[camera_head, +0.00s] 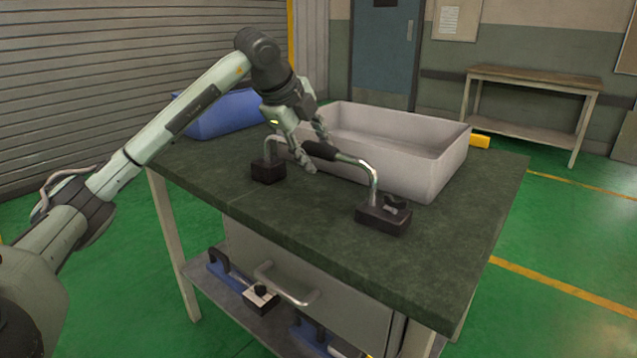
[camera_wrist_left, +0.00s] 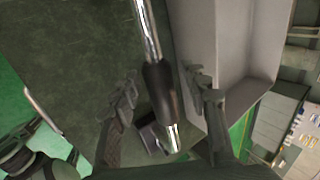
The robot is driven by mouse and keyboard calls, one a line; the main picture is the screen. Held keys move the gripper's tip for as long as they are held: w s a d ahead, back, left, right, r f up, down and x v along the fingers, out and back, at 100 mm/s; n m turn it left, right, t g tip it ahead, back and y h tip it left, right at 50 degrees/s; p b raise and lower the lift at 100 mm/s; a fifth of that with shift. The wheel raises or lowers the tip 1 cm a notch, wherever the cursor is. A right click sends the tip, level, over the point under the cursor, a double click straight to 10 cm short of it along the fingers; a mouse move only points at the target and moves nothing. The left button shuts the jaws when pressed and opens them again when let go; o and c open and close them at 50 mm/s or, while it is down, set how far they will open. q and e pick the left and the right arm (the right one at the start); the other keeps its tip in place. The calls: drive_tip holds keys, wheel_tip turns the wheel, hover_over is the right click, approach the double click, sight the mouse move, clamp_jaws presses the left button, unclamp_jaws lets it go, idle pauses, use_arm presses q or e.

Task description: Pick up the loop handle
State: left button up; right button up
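The loop handle is a shiny bent metal bar with a black grip (camera_head: 320,150), standing on two dark blocks (camera_head: 383,217) on the dark green tabletop. My left gripper (camera_head: 312,150) is at the handle's upper bar, beside the black grip, with its fingers pointing down and to the right. In the left wrist view the black grip (camera_wrist_left: 161,90) lies between the two spread fingers (camera_wrist_left: 163,92), with a gap visible on each side. The left gripper is open; contact with the bar cannot be told. The right gripper is not seen.
A grey-white open bin (camera_head: 440,170) stands right behind the handle, close to my left gripper. A blue bin (camera_head: 225,115) is at the back left. The table's front (camera_head: 300,235) is clear. The lower shelf (camera_head: 215,288) holds several handled items.

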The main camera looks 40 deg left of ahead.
use_arm(q)
clamp_jaws()
drive_tip(key=shift+r, duration=0.15)
idle(0.4)
